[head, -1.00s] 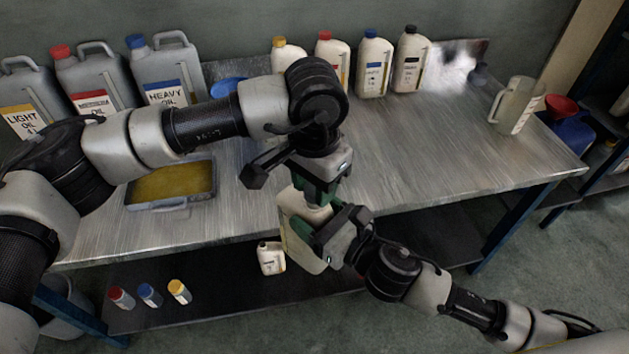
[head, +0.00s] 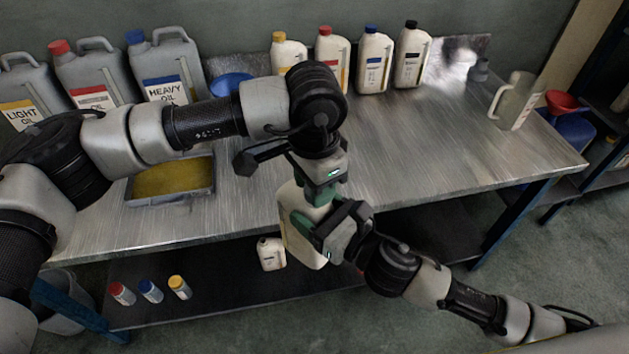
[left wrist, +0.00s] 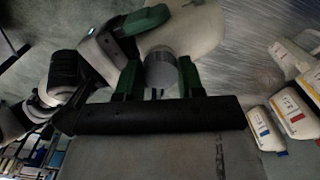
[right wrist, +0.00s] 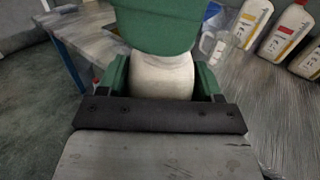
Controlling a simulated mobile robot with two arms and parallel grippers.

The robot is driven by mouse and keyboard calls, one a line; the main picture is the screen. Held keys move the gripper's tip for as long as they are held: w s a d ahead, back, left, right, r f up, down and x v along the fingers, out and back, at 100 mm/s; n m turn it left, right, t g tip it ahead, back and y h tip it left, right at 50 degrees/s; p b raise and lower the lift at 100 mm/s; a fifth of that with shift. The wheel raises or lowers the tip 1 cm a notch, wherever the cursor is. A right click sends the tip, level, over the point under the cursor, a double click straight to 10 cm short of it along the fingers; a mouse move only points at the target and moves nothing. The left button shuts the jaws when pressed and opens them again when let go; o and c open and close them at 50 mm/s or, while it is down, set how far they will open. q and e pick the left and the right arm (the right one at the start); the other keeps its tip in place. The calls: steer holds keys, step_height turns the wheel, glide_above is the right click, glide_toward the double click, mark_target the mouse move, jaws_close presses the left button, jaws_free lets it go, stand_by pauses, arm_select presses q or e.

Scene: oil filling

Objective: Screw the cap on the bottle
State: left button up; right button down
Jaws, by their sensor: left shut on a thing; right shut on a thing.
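A cream bottle (head: 292,232) is held in front of the bench edge by my right gripper (head: 318,228), which is shut around its upper part. The bottle also shows between the green fingers in the right wrist view (right wrist: 162,75). My left gripper (head: 318,190) points down at the bottle's top. The cap is hidden in the head view. I cannot tell how far it is threaded.
The metal bench (head: 420,150) bears several cream bottles at the back, grey oil cans (head: 165,75) at left, a tray of yellow oil (head: 172,180) and a clear jug (head: 513,102) at right. A lower shelf holds a small bottle (head: 271,254) and small capped containers (head: 150,291).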

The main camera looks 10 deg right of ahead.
arm_select(q)
steer(key=o, duration=0.9)
steer(key=shift+r, duration=2.3)
steer(key=shift+c, duration=0.5)
